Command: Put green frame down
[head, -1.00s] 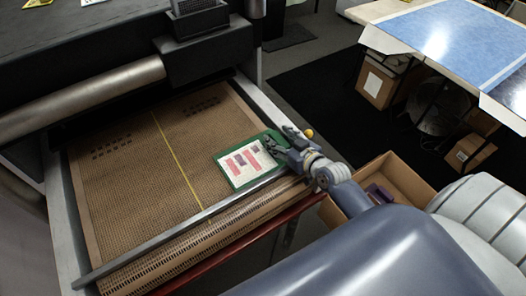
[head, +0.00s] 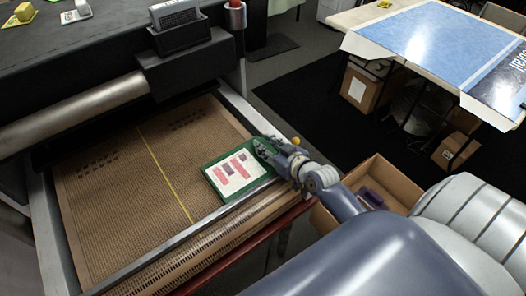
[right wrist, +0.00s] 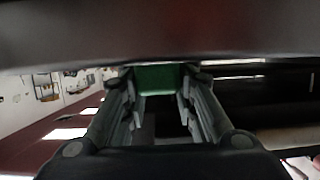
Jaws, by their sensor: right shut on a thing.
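The green frame (head: 208,181) holds a white sheet with reddish and purple patches and lies flat over the right part of the brown perforated bed (head: 110,215). I cannot tell whether it touches the bed. My right gripper (head: 268,150) is shut on the frame's right edge. In the right wrist view, a strip of the green frame (right wrist: 158,78) shows between the fingers. My left gripper is not in view.
A metal bar (head: 165,243) crosses the front of the bed, and a metal roller (head: 85,108) lies behind it. An open cardboard box (head: 395,178) is at the right. A table with a blue sheet (head: 430,35) stands at the back right.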

